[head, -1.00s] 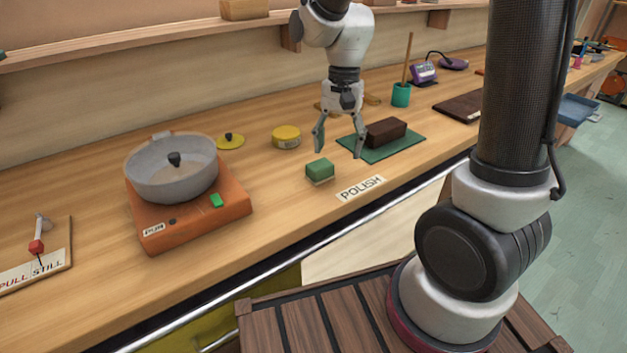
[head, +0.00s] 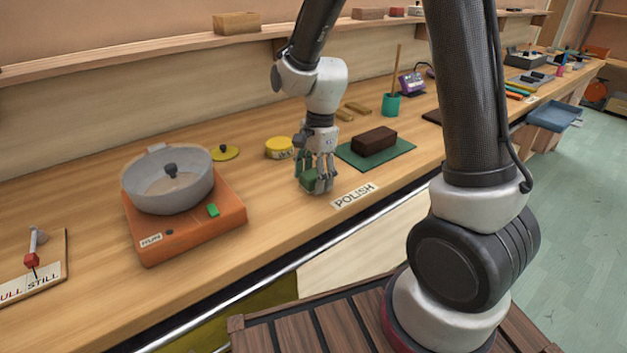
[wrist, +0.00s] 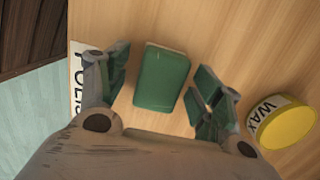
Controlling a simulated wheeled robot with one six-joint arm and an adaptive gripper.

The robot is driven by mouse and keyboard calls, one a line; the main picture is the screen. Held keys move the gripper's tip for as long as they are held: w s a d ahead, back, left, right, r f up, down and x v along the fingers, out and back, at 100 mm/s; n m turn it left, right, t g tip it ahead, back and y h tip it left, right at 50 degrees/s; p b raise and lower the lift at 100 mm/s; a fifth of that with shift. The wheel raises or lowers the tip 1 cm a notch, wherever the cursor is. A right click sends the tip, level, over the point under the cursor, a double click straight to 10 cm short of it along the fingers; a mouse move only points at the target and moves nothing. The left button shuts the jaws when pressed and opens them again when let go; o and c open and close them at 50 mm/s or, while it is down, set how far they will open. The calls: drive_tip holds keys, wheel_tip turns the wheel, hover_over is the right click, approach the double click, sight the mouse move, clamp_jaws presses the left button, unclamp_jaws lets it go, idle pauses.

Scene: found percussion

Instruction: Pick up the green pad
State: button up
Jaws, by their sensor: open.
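The green pad (head: 308,181) is a small block lying on the wooden bench, left of the POLISH label. In the wrist view the green pad (wrist: 162,79) lies between my open fingers, with a strip of bare wood on each side of it. My gripper (head: 316,184) is low over the pad, pointing down, and its fingers hide part of the pad in the head view. In the wrist view my gripper (wrist: 160,88) is open and its fingers look clear of the pad.
A yellow WAX tin (head: 279,147) stands close behind my gripper. A dark brown block (head: 374,141) rests on a green mat (head: 398,154) to the right. The POLISH label (head: 354,196) lies in front.

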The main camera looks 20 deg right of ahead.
sight(314, 173)
drive_tip(key=shift+f, duration=0.2)
drive_tip(key=c, duration=1.1)
wheel_tip(314, 173, up, 10)
drive_tip(key=shift+r, duration=0.1)
drive_tip(key=o, duration=0.4)
drive_tip(key=shift+c, duration=1.4)
